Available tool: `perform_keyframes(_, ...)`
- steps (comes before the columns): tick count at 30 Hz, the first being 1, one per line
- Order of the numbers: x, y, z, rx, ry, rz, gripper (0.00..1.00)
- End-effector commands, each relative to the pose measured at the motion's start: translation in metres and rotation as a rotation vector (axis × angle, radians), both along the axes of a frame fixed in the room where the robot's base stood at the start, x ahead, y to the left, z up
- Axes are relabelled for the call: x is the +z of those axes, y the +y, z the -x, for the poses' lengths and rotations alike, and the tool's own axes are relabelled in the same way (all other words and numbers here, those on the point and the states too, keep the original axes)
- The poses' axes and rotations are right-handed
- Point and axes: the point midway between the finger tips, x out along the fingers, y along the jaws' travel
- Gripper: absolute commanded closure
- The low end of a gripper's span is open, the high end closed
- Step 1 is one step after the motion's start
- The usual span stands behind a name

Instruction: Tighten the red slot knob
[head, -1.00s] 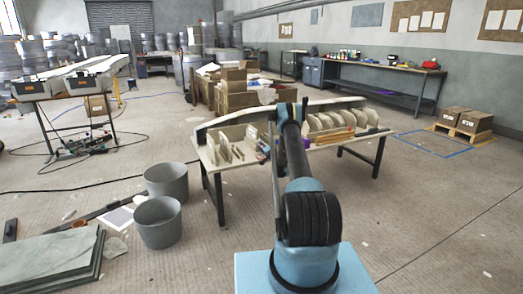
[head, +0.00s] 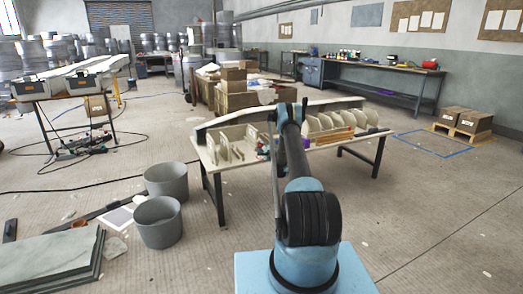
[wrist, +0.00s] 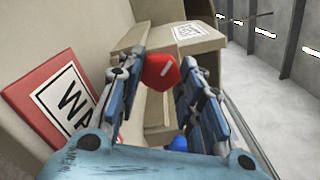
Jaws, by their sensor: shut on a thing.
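In the head view my arm covers the gripper and the knob, over the worktable (head: 222,166).
A red-bordered sign (wrist: 58,100) is left of the fingers. A labelled beige box-like part (wrist: 195,42) is behind the knob. A small blue round thing (wrist: 179,143) is below. Two grey buckets (head: 158,222) stand on the floor left of the table.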

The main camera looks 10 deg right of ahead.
Motion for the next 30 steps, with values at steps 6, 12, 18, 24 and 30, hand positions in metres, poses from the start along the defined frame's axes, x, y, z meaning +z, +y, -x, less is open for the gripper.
perform_keyframes(6,-0.0036,-0.0083,0.0014,-0.012,0.063,-0.19,0.9)
perform_keyframes(12,-0.0044,-0.0079,0.0017,-0.012,0.121,-0.371,0.9)
perform_keyframes(18,-0.0052,-0.0073,0.0022,-0.012,0.178,-0.552,0.9)
perform_keyframes(24,-0.0047,-0.006,0.0021,-0.011,0.236,-0.733,0.9)
perform_keyframes(30,-0.0035,-0.0047,0.0015,-0.01,0.295,-0.916,0.9)
